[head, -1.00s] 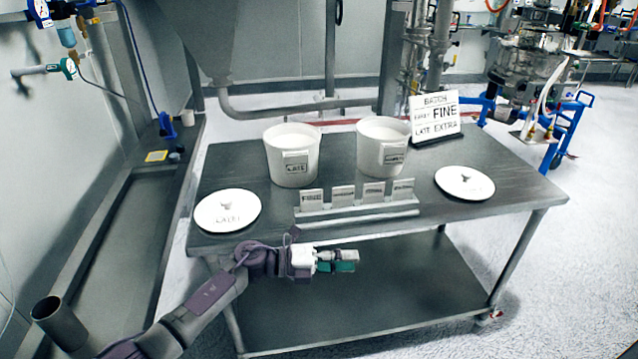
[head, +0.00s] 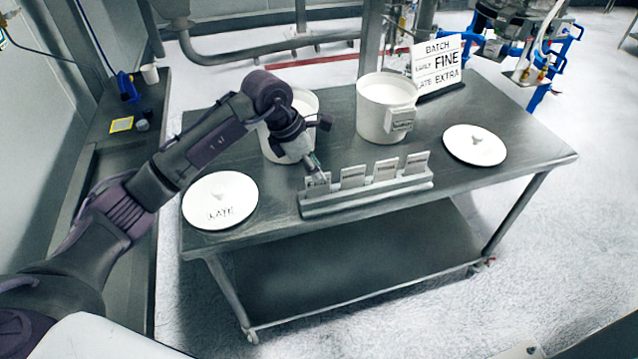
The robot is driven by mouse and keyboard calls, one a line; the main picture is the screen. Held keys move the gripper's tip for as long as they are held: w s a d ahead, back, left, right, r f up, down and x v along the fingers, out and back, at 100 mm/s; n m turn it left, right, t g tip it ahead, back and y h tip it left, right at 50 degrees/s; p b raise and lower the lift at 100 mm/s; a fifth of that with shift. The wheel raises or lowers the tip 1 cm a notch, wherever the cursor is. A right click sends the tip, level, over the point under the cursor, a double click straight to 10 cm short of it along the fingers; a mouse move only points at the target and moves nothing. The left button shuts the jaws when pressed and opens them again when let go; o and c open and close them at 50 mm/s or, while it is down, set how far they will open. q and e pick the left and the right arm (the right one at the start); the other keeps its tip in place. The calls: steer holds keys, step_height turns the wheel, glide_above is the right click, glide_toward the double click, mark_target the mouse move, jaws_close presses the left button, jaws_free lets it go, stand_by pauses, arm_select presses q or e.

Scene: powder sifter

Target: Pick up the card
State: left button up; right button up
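Several small grey cards stand upright in a row in a slotted holder (head: 368,197) near the table's front edge. The leftmost card (head: 318,184) is partly hidden by my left gripper (head: 314,166), which points down at its top edge. Whether the fingers touch or grip that card cannot be told. The other cards, the second card (head: 353,176), the third card (head: 386,169) and the rightmost card (head: 417,162), stand free of the gripper. My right gripper is not in view.
A left white bucket (head: 274,143) stands behind my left gripper, partly hidden. A right white bucket (head: 384,112) carries a label. White round lids lie at left (head: 220,201) and right (head: 475,145). A batch sign (head: 438,66) stands at the back of the metal table (head: 300,238).

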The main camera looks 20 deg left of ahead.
mark_target(322, 184)
arm_select(q)
steer(key=shift+w+d+f, duration=0.15)
steer(key=shift+w+f, duration=0.05)
steer(key=shift+f, duration=0.4)
steer(key=p+x, duration=0.1)
steer(key=x, duration=0.2)
steer(key=p+x, duration=0.1)
steer(key=x, duration=0.1)
steer(key=shift+w+a+f+p, duration=0.15)
steer(key=shift+a+f+p, duration=0.1)
steer(key=shift+p, duration=0.05)
steer(key=shift+f, duration=0.3)
steer(key=shift+c, duration=0.5)
jaws_close()
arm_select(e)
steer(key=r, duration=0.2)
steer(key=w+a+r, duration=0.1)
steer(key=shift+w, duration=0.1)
